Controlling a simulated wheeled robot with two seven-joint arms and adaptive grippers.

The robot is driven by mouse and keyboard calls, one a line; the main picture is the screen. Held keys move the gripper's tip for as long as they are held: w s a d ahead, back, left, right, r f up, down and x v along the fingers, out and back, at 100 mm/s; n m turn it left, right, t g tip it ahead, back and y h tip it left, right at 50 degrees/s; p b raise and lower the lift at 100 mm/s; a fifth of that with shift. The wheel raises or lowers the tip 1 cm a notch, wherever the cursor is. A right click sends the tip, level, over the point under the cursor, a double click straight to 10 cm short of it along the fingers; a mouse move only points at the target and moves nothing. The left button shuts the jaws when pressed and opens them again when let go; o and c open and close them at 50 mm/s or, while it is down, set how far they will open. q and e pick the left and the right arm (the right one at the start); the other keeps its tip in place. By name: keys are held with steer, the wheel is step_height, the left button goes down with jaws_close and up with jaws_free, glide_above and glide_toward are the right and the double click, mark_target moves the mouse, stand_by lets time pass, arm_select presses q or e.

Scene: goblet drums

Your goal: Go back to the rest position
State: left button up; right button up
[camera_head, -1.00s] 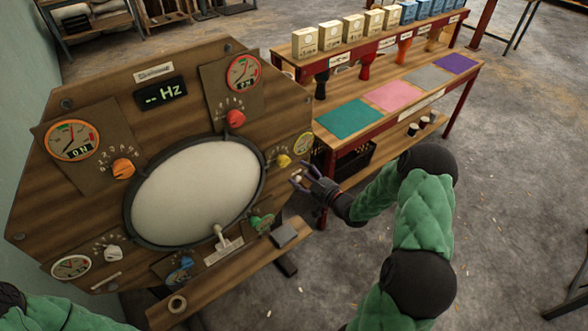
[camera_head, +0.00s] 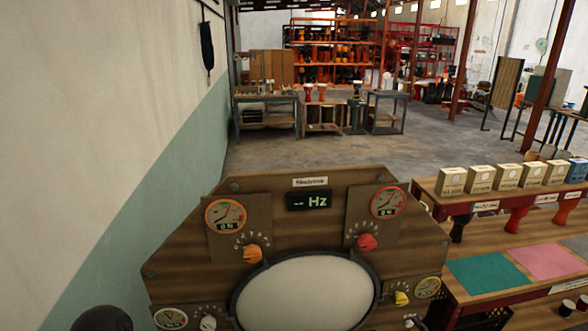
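The wooden tuning panel (camera_head: 190,262) stands in front of me, cut off by the bottom edge. It carries a large pale round drumhead (camera_head: 305,295), a dark display (camera_head: 308,200) reading "-- Hz", and dials with orange, red and yellow knobs. A dark rounded part of my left arm shows at the bottom left edge. My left gripper is outside the picture. My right arm and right gripper are outside the picture too.
A red-framed bench (camera_head: 428,200) at the right holds small boxes, hanging goblet drums, and teal (camera_head: 488,272) and pink (camera_head: 545,261) mats. A wall (camera_head: 110,150) runs along the left. Workbenches and orange shelves (camera_head: 335,50) of drums stand far back. Open concrete floor (camera_head: 300,155) lies between.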

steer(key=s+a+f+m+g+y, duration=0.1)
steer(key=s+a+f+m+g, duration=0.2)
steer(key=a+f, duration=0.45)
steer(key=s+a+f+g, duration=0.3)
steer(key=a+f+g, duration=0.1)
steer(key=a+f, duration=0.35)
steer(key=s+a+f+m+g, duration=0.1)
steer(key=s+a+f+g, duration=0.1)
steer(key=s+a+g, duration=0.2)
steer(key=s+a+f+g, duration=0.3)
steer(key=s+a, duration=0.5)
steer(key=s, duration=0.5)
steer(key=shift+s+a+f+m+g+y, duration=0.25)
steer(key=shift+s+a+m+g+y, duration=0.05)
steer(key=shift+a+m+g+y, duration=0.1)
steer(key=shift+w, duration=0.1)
